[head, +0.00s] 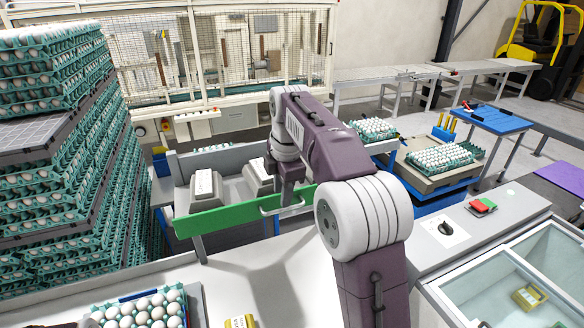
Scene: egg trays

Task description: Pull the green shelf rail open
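The green shelf rail (225,218) runs along the front edge of a grey shelf (225,165) in the middle left of the head view. A pale bar-shaped handle (270,209) sits near the rail's right end. My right arm reaches forward from the bottom, and my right gripper (290,198) is at the right end of the rail, by the handle. It is small and partly hidden by my own arm, so I cannot tell whether its fingers are closed on the handle. My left gripper is not clearly visible.
Tall stacks of egg trays (70,165) stand at the left. An egg tray (140,308) lies on the near grey counter (260,270). White boxes (203,187) sit on the shelf behind the rail. A control panel (450,232) and glass-covered case (520,275) are at the right.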

